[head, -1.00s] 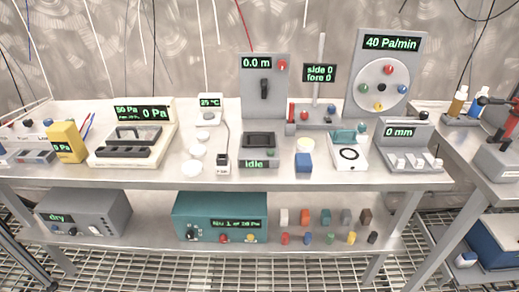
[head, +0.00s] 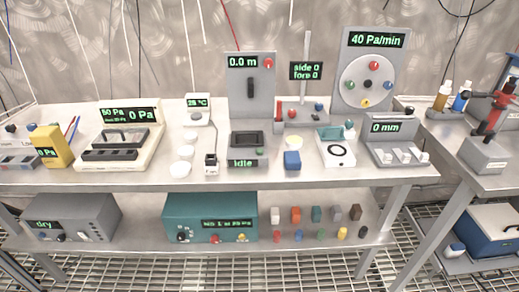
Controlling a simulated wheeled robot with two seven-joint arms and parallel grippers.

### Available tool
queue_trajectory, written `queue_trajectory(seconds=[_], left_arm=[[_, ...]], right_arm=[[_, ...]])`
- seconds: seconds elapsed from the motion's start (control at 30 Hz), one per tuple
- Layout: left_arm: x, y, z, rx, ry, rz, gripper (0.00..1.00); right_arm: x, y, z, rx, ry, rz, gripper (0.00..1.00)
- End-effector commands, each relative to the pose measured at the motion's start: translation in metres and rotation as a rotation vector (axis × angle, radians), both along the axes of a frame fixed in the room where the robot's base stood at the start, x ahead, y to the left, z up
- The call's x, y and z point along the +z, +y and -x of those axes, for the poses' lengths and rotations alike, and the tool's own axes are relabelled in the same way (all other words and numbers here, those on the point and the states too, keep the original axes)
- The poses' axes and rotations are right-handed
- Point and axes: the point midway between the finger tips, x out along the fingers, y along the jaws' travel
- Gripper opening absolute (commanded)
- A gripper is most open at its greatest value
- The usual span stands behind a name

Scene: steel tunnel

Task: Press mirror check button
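No label reading "mirror check" is legible, so I cannot tell which button it is. Coloured buttons show on several devices. The tall "40 Pa/min" panel (head: 350,52) has a round dial plate with red, green, yellow and blue buttons. The "0.0 m" panel (head: 238,95) has a red button (head: 268,62) and a dark lever. The "side 0 fore 0" device (head: 306,71) has a red and a blue knob at its base. The teal box (head: 205,207) on the lower shelf has red and yellow buttons, and the grey "dry" box (head: 95,207) has small knobs. Neither gripper is in view.
Several small coloured blocks line the lower shelf. A second bench (head: 450,150) stands at the right. Wires hang overhead.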

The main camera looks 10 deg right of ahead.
Motion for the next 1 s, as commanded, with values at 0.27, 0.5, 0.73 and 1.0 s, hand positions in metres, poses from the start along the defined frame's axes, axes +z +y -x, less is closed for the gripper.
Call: queue_trajectory(seconds=[0.27, 0.5, 0.73, 1.0], left_arm=[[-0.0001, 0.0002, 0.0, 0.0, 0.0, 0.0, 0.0], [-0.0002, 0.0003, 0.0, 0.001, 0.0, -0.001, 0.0], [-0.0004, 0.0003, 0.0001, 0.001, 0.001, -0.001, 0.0], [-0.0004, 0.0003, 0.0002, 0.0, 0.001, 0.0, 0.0]], right_arm=[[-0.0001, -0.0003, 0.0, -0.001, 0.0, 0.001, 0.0], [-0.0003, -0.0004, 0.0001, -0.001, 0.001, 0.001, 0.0], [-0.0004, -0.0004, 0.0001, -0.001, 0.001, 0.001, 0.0], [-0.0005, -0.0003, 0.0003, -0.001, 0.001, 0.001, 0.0]])
